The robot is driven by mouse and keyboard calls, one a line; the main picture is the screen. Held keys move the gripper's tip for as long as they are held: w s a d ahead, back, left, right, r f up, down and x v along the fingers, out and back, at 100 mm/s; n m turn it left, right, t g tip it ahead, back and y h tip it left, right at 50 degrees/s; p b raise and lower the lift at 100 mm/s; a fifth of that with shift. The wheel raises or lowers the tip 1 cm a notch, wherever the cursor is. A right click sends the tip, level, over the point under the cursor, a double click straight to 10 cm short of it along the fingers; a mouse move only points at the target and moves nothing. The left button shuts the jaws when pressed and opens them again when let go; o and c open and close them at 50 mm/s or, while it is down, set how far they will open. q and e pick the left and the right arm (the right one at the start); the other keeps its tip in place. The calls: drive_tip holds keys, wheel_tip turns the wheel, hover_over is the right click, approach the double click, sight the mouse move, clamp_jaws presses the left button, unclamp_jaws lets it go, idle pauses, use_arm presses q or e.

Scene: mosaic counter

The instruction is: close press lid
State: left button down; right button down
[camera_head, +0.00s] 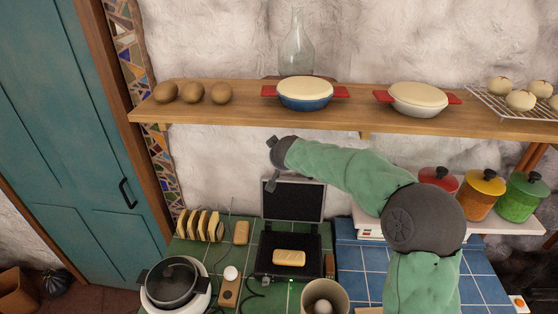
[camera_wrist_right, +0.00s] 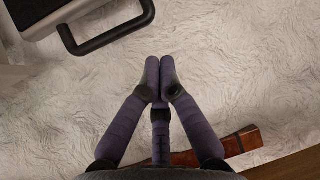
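The press stands on the green tiled counter with its black lid (camera_head: 293,199) raised upright and its dark base (camera_head: 262,264) open below. A slice of bread (camera_head: 289,257) lies on the base. My right gripper (camera_head: 270,186) hangs at the lid's upper left corner. In the right wrist view its purple fingers (camera_wrist_right: 160,72) are drawn together with nothing between them. The lid's dark bar handle (camera_wrist_right: 112,38) and part of the lid (camera_wrist_right: 38,14) show at the upper left of that view, apart from the fingers. My left gripper is not in view.
A wooden shelf (camera_head: 350,118) with potatoes and two lidded dishes runs above my right arm. A bread rack (camera_head: 200,226), a pot (camera_head: 172,280) and a cup with an egg (camera_head: 325,297) stand near the press. Coloured jars (camera_head: 482,195) stand right.

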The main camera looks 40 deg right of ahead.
drive_tip(key=p+x, duration=0.1)
drive_tip(key=x, duration=0.8)
drive_tip(key=shift+s+f, duration=0.1)
